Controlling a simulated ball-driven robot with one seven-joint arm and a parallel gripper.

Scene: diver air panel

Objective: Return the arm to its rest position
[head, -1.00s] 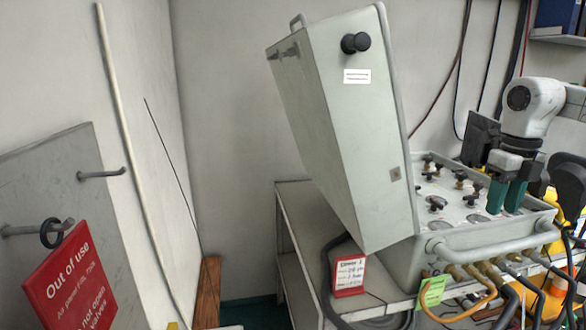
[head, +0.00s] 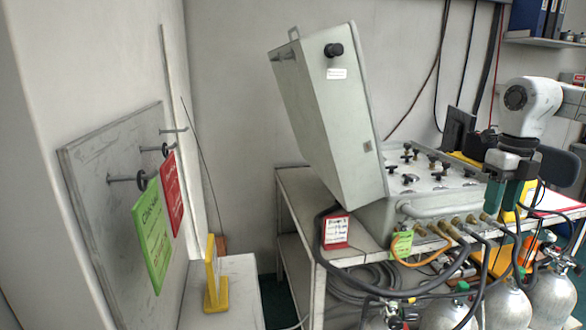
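My gripper (head: 498,205) is at the right in the head view, at the end of my white arm. Its two dark green fingers point down with a gap between them and nothing seen held. It appears in front of the right end of the air panel (head: 375,215), a grey case with its lid (head: 335,130) standing open. Whether the fingers touch anything behind them cannot be told. Black knobs and round gauges show on the panel's top face.
Gas cylinders (head: 500,305) and hoses crowd below my gripper. The trolley (head: 290,190) bears the panel, a red card (head: 335,232) and a green tag (head: 402,245). At left, a grey board (head: 90,170) holds green (head: 152,235) and red (head: 173,195) signs near a yellow stand (head: 214,290).

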